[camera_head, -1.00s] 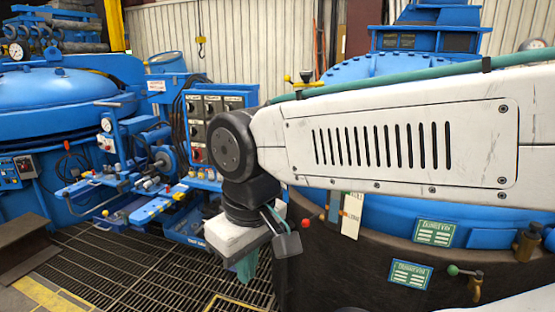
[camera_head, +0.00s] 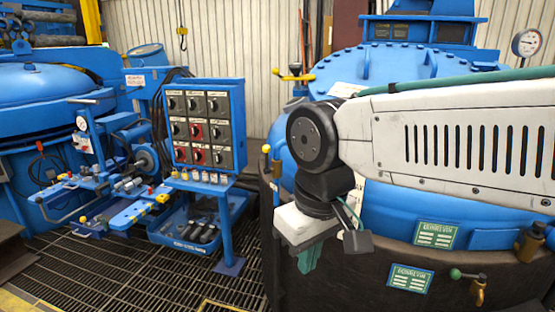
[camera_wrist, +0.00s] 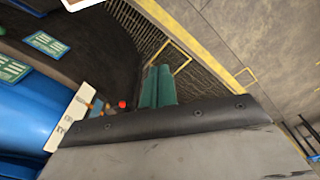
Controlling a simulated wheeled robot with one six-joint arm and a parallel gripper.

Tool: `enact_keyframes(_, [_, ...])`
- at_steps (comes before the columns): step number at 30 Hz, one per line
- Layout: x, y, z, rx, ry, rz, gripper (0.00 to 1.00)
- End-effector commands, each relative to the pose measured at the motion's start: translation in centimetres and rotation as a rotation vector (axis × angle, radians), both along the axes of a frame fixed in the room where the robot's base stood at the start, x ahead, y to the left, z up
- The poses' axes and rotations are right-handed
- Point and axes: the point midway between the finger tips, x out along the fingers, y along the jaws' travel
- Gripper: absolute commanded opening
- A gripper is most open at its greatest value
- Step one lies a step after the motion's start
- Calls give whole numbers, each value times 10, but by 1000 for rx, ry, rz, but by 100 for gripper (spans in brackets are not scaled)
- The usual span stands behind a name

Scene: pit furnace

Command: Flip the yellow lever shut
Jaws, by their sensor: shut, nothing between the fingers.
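A yellow T-shaped handle (camera_head: 295,74) stands behind the left side of the round blue furnace lid; I cannot tell whether it is the task's lever or how it is set. A small yellow knob (camera_head: 266,148) on a post shows left of my arm at the furnace rim. My gripper (camera_head: 308,258) has teal fingers pointing down in front of the dark furnace wall, below and apart from both. In the wrist view the fingers (camera_wrist: 158,87) are together and empty. A red knob (camera_wrist: 122,104) shows left of them there.
The blue control panel (camera_head: 205,128) and a blue machine with small levers (camera_head: 125,205) stand left of my arm. A green-knobbed valve (camera_head: 470,278) and green labels (camera_head: 435,234) sit on the furnace at right. Grating floor (camera_head: 110,270) lies open at lower left.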

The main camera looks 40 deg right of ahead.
Motion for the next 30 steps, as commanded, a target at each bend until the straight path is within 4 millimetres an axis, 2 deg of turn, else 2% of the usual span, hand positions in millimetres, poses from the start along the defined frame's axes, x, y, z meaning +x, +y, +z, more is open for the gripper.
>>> enact_keyframes(5, [8, 0, -2, 0, -17, 11, 0])
enact_keyframes(8, [36, -2, -7, -3, -79, 47, 0])
enact_keyframes(11, [85, -6, -16, -17, -194, 110, 0])
enact_keyframes(14, [145, -14, -27, -57, -342, 187, 0])
enact_keyframes(15, [169, -18, -31, -82, -406, 216, 0])
enact_keyframes(18, [224, -32, -40, -161, -559, 283, 0])
enact_keyframes(21, [271, -50, -49, -269, -700, 337, 0])
enact_keyframes(24, [310, -69, -57, -398, -833, 390, 0])
enact_keyframes(27, [340, -91, -65, -556, -946, 431, 0])
enact_keyframes(30, [359, -113, -74, -737, -1037, 464, 0])
